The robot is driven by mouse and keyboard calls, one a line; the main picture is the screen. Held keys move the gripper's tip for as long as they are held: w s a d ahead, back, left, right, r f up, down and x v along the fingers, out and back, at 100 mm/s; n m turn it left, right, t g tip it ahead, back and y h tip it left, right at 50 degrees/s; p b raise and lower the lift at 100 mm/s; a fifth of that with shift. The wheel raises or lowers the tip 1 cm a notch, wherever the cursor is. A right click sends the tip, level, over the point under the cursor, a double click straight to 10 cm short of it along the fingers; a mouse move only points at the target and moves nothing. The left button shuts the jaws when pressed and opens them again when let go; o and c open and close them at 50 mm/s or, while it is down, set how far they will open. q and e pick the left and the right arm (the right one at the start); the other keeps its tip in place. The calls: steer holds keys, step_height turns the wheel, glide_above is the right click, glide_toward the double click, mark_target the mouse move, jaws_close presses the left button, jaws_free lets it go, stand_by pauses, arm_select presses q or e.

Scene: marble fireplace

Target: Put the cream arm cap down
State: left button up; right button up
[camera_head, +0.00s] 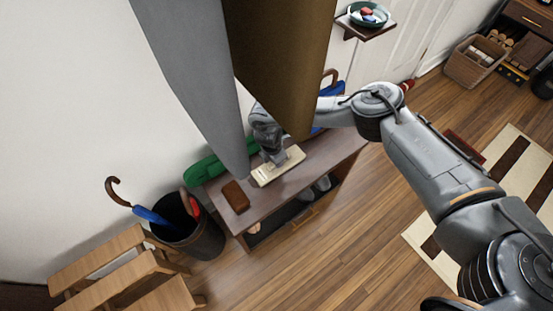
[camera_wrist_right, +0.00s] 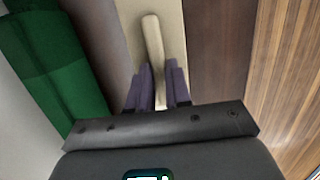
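The cream arm cap (camera_head: 279,168) is a pale flat piece at the top of the dark wooden bench (camera_head: 325,153). The right wrist view shows its flat plate (camera_wrist_right: 175,35) with a raised rounded bar (camera_wrist_right: 153,45) along it. My right gripper (camera_head: 273,158) points down over it. In the right wrist view the purple fingers (camera_wrist_right: 158,88) stand on both sides of the bar and appear closed on it. I cannot tell whether the cap's underside touches the bench. My left gripper is not in view.
A brown block (camera_head: 236,197) lies on the bench left of the cap. A green roll (camera_head: 205,168) lies along the wall side. A dark bin (camera_head: 195,230) with umbrellas stands at the bench's left end. Grey (camera_head: 195,70) and brown (camera_head: 285,60) hanging shapes block the upper view.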

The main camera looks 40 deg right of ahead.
steer(key=o, duration=0.4)
steer(key=shift+c, duration=0.2)
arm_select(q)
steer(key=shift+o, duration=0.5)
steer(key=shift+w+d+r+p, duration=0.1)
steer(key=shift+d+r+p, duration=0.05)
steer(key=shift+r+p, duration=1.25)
arm_select(e)
steer(key=shift+a+r, duration=0.15)
steer(key=shift+r, duration=0.95)
steer(key=shift+a+r, duration=0.15)
steer(key=shift+r, duration=0.95)
steer(key=shift+a+f, duration=0.1)
